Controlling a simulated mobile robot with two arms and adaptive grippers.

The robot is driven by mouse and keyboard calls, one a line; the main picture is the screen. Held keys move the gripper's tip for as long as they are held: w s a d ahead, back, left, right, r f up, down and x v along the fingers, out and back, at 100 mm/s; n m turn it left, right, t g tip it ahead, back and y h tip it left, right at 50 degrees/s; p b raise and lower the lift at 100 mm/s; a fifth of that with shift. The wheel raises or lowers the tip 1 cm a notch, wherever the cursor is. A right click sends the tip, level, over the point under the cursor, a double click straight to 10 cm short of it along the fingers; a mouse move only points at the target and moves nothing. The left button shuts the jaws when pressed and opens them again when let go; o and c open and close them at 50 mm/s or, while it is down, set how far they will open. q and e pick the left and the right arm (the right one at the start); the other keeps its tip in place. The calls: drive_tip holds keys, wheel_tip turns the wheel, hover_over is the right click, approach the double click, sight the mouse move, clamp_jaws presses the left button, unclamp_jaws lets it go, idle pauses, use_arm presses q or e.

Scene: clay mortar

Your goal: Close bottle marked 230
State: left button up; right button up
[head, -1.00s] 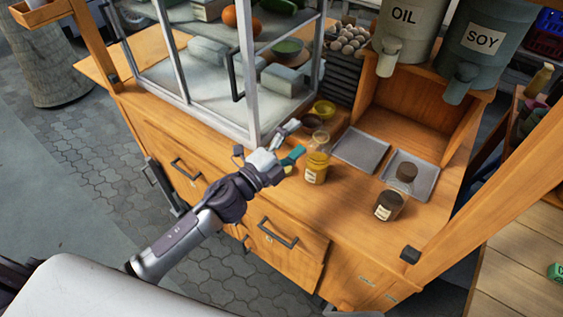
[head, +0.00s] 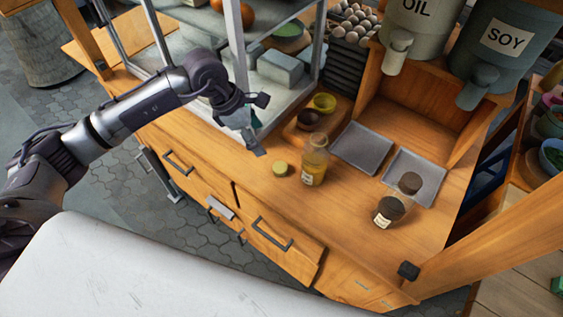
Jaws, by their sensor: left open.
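A clear bottle with yellow contents and a pale label (head: 314,162) stands upright on the wooden counter, its label too small to read. A round yellow cap (head: 280,168) lies on the counter just left of it. A dark jar with a pale label (head: 388,211) stands farther right, and a dark round lid (head: 410,183) shows just behind it at the tray. I cannot tell which container is marked 230. My left gripper (head: 260,125) is open and empty, up and left of the yellow cap and apart from it. My right gripper is not in view.
Two metal trays (head: 362,147) (head: 428,172) lie behind the bottle and jar. OIL (head: 420,18) and SOY (head: 506,45) dispensers hang at the back.

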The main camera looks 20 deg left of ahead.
use_arm(q)
drive_tip(key=p, duration=0.2)
hover_over(280, 167)
drive_tip(key=a, duration=0.2)
drive_tip(key=f, duration=0.8)
drive_tip(key=shift+s+a, duration=0.1)
drive_tip(key=shift+s, duration=0.15)
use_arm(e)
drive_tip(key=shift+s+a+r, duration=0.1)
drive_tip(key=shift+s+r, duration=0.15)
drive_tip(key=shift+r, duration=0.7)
use_arm(q)
drive_tip(key=shift+f+p, duration=0.2)
drive_tip(key=shift+p, duration=0.1)
drive_tip(key=x, duration=0.2)
drive_tip(key=p+x, duration=0.1)
drive_tip(key=shift+s+d+f+p, duration=0.15)
drive_tip(key=shift+d+f+p, duration=0.1)
drive_tip(key=shift+f+p, duration=0.05)
drive_tip(key=shift+d+f, duration=0.1)
drive_tip(key=shift+f, duration=0.4)
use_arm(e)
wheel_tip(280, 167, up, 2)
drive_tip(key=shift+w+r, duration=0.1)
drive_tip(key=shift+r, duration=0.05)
